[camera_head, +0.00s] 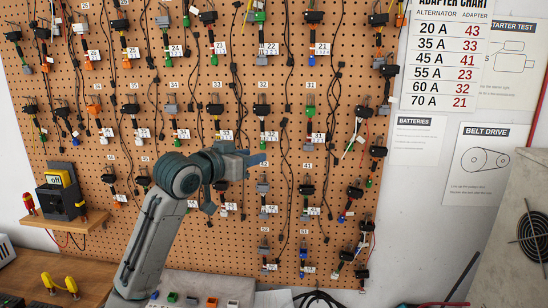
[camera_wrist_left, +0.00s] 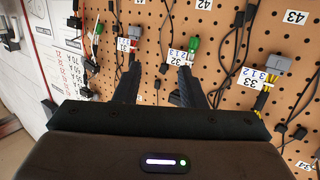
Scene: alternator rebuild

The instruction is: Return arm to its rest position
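My left arm rises from the bottom of the head view and bends at its wrist. My left gripper (camera_head: 258,160) points right in front of the pegboard (camera_head: 170,262), around the middle rows of hanging adapters. In the left wrist view the two dark fingers of the left gripper (camera_wrist_left: 158,85) stand apart with nothing between them. Pegboard and the label 32 (camera_wrist_left: 176,57) show beyond the gap. I cannot tell how far the fingertips are from the board. My right gripper is in neither view.
Adapters with dangling cables crowd the pegboard. A wooden shelf (camera_head: 65,228) with a black device reading off (camera_head: 62,192) is at left. Yellow handles (camera_head: 60,286) stand on the bench at lower left. An adapter chart (camera_head: 445,55) hangs at upper right. A grey housing with a fan (camera_head: 510,200) is at right.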

